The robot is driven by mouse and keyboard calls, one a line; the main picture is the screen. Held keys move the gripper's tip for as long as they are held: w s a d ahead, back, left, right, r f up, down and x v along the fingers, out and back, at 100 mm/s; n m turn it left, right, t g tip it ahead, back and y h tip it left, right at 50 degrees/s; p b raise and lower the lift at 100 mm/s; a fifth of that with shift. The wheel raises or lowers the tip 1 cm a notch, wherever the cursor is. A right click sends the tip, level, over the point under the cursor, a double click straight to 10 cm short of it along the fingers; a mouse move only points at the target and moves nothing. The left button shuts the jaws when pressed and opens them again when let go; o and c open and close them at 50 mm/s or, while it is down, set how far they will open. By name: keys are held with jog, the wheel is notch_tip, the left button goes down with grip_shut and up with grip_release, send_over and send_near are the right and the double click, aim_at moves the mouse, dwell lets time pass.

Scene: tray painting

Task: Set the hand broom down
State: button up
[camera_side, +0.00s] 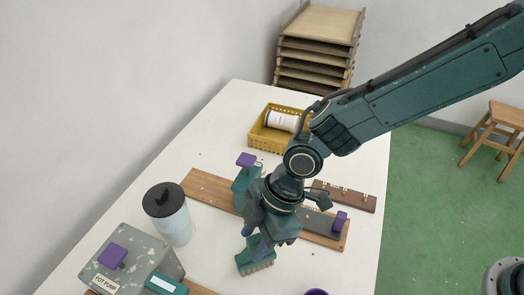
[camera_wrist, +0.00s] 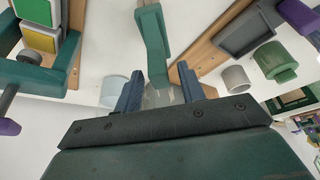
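The hand broom (camera_side: 256,264) has a teal body and tan bristles that point down, low over the white table in the side view. I cannot tell whether the bristles touch the table. In the wrist view its teal handle (camera_wrist: 153,38) runs up from between my blue fingers. My gripper (camera_side: 258,243) is right above the broom head in the side view. In the wrist view, my gripper (camera_wrist: 160,78) has a finger close on each side of the broom and appears shut on it. The broom's far end is partly hidden behind the gripper.
A wooden board (camera_side: 206,193) with purple-knobbed clamps lies behind my gripper. A dark-lidded canister (camera_side: 174,226) and a grey box (camera_side: 130,263) stand to the left. A yellow basket (camera_side: 260,138) is at the back. Some white table (camera_side: 325,270) is bare at the front right.

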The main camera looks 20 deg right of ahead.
jog(key=v, duration=1.2)
dwell(0.5)
jog(key=s+d+r+m+t+h, duration=0.15)
jog(key=d+r+m, duration=0.3)
jog(key=d, duration=0.55)
jog(key=d+r+m+t, duration=0.2)
jog(key=d+r+m, duration=0.3)
jog(key=d, duration=0.4)
jog(key=s+d+r+m+t+h, duration=0.1)
jog(key=s+d+m+t+h, duration=0.1)
jog(key=s+d+m, duration=0.6)
jog(key=s+d+h, duration=0.1)
jog(key=s+d, duration=0.3)
jog(key=d, duration=0.3)
jog(key=shift+s+r, duration=0.25)
jog(key=shift+r, duration=0.15)
